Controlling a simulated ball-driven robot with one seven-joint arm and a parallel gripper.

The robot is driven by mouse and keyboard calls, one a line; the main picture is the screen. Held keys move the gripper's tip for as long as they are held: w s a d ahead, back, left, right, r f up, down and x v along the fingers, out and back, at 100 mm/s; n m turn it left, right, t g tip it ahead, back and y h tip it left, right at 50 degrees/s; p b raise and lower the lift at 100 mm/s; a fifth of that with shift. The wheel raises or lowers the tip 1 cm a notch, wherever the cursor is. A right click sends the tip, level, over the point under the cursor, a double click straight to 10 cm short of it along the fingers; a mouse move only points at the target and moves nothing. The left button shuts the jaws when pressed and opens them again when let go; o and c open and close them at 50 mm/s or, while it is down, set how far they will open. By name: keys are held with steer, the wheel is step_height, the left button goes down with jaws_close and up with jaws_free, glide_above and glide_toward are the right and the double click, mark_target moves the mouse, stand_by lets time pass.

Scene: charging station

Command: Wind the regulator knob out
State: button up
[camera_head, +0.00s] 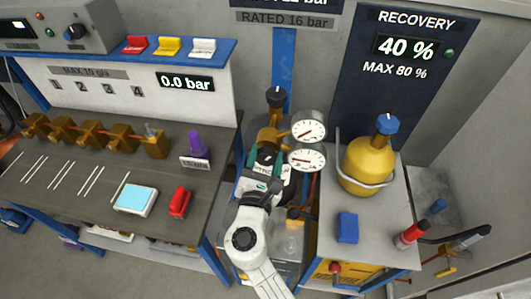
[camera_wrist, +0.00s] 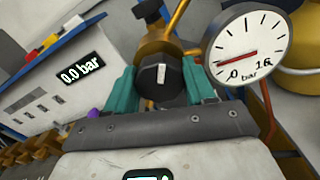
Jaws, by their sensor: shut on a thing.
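The regulator knob (camera_wrist: 160,78) is black with a white mark and faces the camera in the wrist view. My gripper (camera_wrist: 162,84) has its teal fingers on either side of it and is shut on it. The white mark stands nearly upright, tilted slightly. In the head view my gripper (camera_head: 263,165) is at the brass regulator body (camera_head: 268,137), and my arm largely hides the knob. A round gauge (camera_wrist: 249,48) marked 0 to 16 bar has its red needle low, near the 0 end. The bench display (camera_head: 185,82) reads 0.0 bar.
Two gauges (camera_head: 308,127) sit close right of my gripper. A black-topped valve (camera_head: 277,97) stands behind it. A yellow cylinder (camera_head: 368,165) with a blue knob is on the right stand. The left bench holds a purple weight (camera_head: 195,145), a red item (camera_head: 180,203) and brass valves (camera_head: 90,133).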

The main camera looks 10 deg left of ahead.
steer(key=n, duration=0.4)
steer(key=shift+s+a+f+n, duration=0.15)
steer(key=shift+f+n, duration=0.1)
steer(key=shift+n, duration=0.75)
steer(key=shift+f, duration=0.15)
steer(key=o, duration=0.7)
steer(key=shift+c, duration=0.2)
steer(key=o, duration=0.4)
steer(key=shift+r, duration=0.2)
steer(key=shift+c, duration=0.2)
steer(key=s+b, duration=0.1)
steer(key=s, duration=0.9)
steer(key=shift+s, duration=0.35)
